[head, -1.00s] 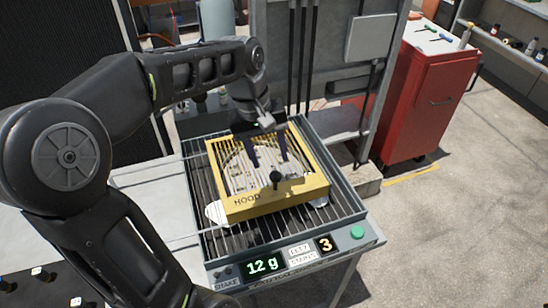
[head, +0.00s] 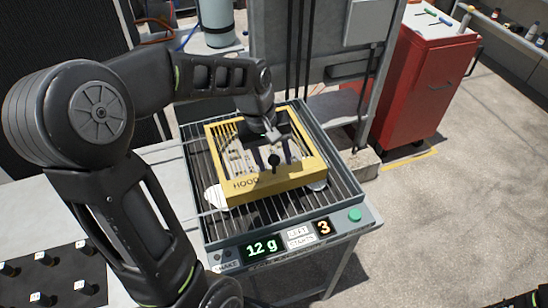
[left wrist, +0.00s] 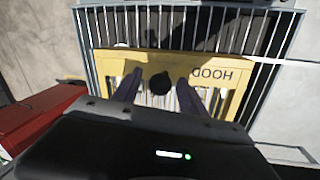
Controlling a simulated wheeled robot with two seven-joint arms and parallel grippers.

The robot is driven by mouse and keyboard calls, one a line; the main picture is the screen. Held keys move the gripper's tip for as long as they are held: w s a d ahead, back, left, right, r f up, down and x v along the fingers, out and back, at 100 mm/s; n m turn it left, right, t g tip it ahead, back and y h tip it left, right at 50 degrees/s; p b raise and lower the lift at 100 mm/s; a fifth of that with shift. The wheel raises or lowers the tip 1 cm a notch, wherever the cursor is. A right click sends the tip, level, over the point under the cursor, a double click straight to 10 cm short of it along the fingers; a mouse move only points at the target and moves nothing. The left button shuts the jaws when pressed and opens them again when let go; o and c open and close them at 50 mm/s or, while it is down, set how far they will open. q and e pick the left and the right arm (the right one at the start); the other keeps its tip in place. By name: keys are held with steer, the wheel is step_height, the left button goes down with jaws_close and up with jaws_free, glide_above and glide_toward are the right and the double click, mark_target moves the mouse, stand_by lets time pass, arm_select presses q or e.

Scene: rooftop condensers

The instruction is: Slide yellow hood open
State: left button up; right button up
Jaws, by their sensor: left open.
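The yellow hood (head: 282,184), marked HOOD, is a frame with bars across its top and a dark round knob (head: 274,161) near its front edge. It sits on a slatted grey rack. My left gripper (head: 272,158) is open over the hood, with its fingers pointing down close to the knob. In the left wrist view the knob (left wrist: 160,84) shows between the two open fingers (left wrist: 155,92), and the hood's yellow front rail (left wrist: 150,62) lies beyond. I cannot tell whether the fingers touch anything. My right gripper is not in view.
The rack (head: 340,192) has a front panel with a green "12 g" display (head: 262,249), an orange "3" display and a green button (head: 354,215). White pieces show beside the hood. A red cabinet (head: 424,80) stands at the right. A grey post rises behind the rack.

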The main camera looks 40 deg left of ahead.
arm_select(q)
steer(key=shift+f, duration=0.15)
steer(key=shift+c, duration=0.3)
jaws_close()
stand_by(1.1)
